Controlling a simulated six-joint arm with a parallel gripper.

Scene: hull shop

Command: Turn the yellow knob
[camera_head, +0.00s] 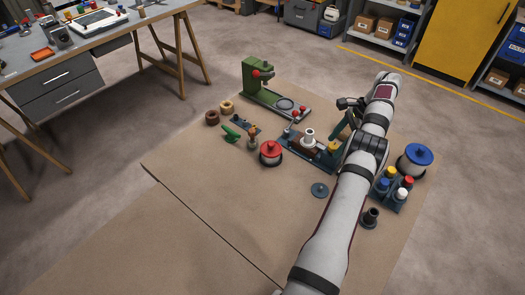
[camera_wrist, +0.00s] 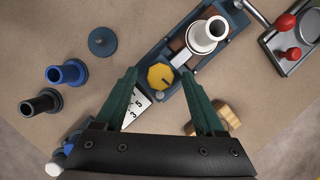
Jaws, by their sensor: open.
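The yellow knob (camera_wrist: 160,76) is faceted and sits at the end of a blue fixture (camera_wrist: 171,103), beside a white plate with printed numbers (camera_wrist: 139,108). A white hollow cylinder (camera_wrist: 207,35) stands farther along the fixture. In the head view, the yellow knob (camera_head: 333,147) shows at the fixture's right end, close by my arm. My gripper (camera_wrist: 160,73) is open, with its green fingers apart and empty. In the wrist view the knob appears between the fingertips; whether they are level with it I cannot tell. My gripper (camera_head: 343,127) is partly hidden by my wrist in the head view.
A block with several coloured caps (camera_head: 383,190) and a blue-topped spool (camera_head: 415,160) stand right of my arm. The board's front left is clear.

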